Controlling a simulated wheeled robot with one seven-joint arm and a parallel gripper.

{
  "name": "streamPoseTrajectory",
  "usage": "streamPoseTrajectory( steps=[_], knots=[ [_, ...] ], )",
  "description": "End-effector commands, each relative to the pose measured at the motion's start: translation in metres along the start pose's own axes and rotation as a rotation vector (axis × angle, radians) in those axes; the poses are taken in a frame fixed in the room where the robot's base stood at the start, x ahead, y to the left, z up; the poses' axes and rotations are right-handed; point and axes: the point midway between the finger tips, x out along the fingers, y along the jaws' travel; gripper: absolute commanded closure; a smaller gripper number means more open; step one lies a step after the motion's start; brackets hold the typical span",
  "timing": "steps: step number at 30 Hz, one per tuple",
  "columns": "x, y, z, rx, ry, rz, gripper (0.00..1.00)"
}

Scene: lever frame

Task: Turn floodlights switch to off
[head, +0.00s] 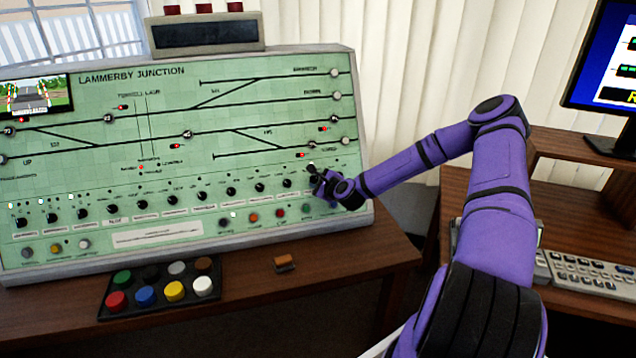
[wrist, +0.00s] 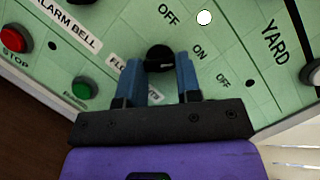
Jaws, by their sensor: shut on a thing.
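The floodlights switch is a round black knob (wrist: 158,58) on the green panel, with a partly covered label starting "FLO" below it in the wrist view. "OFF" and "ON" are printed above and to the right of it, with another "OFF" further right. My gripper (wrist: 159,76) has its blue fingers on either side of the knob, shut on it. I cannot make out which way the knob points. In the head view my gripper (head: 318,182) is at the right end of the row of black knobs and hides this knob.
The green panel (head: 150,100) carries a row of other knobs close to the left. A red stop button (wrist: 14,38) and a green button (wrist: 84,88) sit near my gripper. A button box (head: 110,290) stands on the desk. A monitor (head: 605,70) is at right.

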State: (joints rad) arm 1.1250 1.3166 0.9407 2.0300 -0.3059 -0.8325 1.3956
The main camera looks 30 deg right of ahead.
Motion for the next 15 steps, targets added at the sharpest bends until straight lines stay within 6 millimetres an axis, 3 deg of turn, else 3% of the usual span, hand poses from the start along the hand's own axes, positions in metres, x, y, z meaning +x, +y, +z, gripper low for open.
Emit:
streamPoseTrajectory(
  steps=[8, 15],
  knots=[
    [0.0, -0.0012, 0.0002, -0.061, 0.0, 0.021, 0.92],
    [0.0002, -0.0032, 0.0004, -0.215, 0.001, 0.077, 0.92]
  ],
)
